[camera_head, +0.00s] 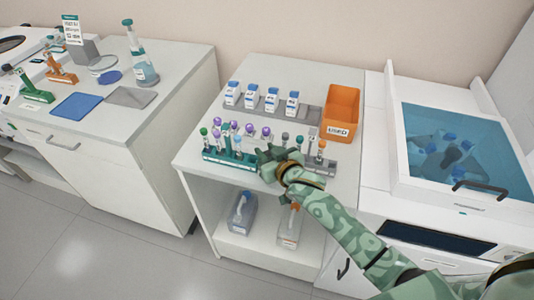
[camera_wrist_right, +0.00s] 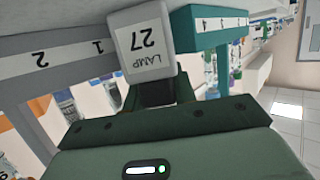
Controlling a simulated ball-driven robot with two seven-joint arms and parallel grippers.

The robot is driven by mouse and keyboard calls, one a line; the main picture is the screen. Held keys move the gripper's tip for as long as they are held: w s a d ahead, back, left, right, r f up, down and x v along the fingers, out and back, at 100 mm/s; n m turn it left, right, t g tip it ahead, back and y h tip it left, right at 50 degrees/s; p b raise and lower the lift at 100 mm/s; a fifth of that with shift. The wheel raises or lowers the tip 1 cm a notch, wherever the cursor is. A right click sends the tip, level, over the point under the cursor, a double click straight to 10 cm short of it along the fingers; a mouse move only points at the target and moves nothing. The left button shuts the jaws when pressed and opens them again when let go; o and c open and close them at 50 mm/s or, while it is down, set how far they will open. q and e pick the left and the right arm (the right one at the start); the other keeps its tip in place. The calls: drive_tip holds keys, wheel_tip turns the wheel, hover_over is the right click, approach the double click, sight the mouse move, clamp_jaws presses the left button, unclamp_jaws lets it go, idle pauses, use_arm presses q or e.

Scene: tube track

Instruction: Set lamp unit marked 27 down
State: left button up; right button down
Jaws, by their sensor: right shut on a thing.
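The lamp unit marked 27 (camera_wrist_right: 143,42) is a small light grey block with its label upside down in the right wrist view. My right gripper (camera_wrist_right: 157,92) is shut on it. In the head view my right gripper (camera_head: 277,160) is low over the front of the white bench, between the teal tube rack (camera_head: 228,158) and the grey tube rack (camera_head: 318,163). The gripper hides the lamp unit there. I cannot tell whether the unit touches the bench. My left gripper is not in view.
Both racks stand close on either side. The grey one, numbered 1 and 2, also shows in the wrist view (camera_wrist_right: 68,48), as does the teal one (camera_wrist_right: 215,27). Behind are several blue-capped bottles (camera_head: 251,95) and an orange USED bin (camera_head: 341,108). A blue-lidded machine (camera_head: 465,150) stands right.

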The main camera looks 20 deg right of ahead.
drive_tip(key=c, duration=1.5)
unclamp_jaws()
drive_tip(key=shift+f, duration=0.1)
drive_tip(key=shift+c, duration=0.2)
drive_tip(key=shift+o, duration=0.7)
